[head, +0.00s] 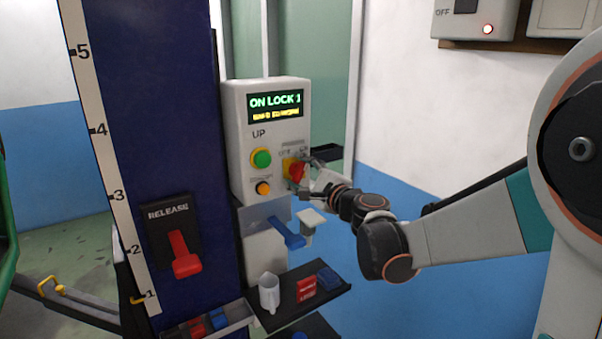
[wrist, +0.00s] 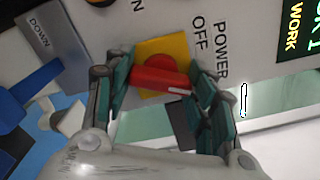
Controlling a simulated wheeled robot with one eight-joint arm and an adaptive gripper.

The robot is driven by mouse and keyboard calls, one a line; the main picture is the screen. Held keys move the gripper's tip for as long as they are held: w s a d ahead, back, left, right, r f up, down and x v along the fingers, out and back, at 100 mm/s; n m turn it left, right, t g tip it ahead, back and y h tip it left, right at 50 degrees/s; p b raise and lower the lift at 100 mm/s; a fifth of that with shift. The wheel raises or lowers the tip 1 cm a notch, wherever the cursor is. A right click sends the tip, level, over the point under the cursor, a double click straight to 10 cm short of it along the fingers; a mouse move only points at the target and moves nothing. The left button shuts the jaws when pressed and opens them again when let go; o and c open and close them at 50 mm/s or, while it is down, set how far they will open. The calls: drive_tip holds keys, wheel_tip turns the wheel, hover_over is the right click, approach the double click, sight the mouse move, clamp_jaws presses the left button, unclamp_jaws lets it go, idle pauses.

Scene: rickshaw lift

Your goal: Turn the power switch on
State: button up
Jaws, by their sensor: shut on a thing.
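The power switch is a red rotary knob (wrist: 160,78) on a yellow square plate (wrist: 163,47). It also shows in the head view (head: 296,171) at the right side of the grey control box (head: 240,130). "POWER" and "OFF" are printed beside it in the wrist view. My gripper (wrist: 158,82) has its fingers on both sides of the knob and is shut on it. In the head view, my gripper (head: 303,175) reaches the knob from the right and partly covers it. The display (head: 275,106) is lit and reads "ON LOCK 1", with a smaller yellow line below.
A green button (head: 261,158) and an orange button (head: 263,188) sit left of the knob. A blue DOWN lever (head: 287,232) juts out below. A red RELEASE lever (head: 183,255) is on the blue column.

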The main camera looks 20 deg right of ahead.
drive_tip(key=shift+m, duration=1.1)
drive_tip(key=shift+f, duration=0.1)
drive_tip(key=shift+s, duration=0.1)
drive_tip(key=o, duration=1.1)
drive_tip(key=v, duration=0.7)
drive_tip(key=shift+s, duration=0.2)
